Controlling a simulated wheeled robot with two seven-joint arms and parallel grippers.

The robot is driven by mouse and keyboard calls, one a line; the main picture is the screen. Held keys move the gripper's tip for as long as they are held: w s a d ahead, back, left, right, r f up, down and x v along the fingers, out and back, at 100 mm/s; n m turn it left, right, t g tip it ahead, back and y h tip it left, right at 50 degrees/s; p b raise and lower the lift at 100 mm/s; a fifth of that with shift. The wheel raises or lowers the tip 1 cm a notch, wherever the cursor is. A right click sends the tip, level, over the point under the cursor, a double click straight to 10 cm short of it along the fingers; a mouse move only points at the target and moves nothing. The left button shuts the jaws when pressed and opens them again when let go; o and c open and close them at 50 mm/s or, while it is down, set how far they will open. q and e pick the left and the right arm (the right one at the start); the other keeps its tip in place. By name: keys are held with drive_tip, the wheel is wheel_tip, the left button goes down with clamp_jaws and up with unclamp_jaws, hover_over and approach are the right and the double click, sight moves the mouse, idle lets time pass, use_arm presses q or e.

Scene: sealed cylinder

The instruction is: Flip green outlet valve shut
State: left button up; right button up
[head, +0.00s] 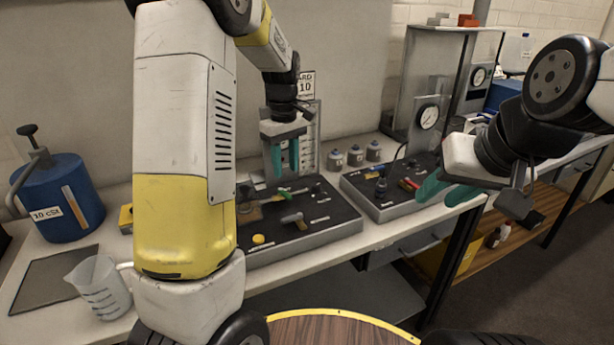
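A small green lever (285,192), which looks like the outlet valve handle, lies on the dark top of the left panel box (325,224). It points up and to the right, with brass-coloured fittings at its left, partly hidden by my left arm. My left gripper (285,168) points down above the lever, its two teal fingers apart and nothing visible between them. It appears clear of the lever, though the exact height is hard to tell. My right gripper (434,203) is off to the right, by the right panel box's edge, fingers apart and empty.
A grey-handled fitting (293,218) and a yellow knob (258,239) sit on the left panel. The right panel box (377,205) carries a gauge (428,117) and a red part (410,184). A blue cylinder (66,197) and clear jug (100,286) stand at left.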

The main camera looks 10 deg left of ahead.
sight(287, 195)
use_arm(q)
wheel_tip(287, 195, down, 8)
drive_tip(key=shift+r, duration=0.1)
idle(0.4)
drive_tip(key=shift+c, duration=0.3)
clamp_jaws()
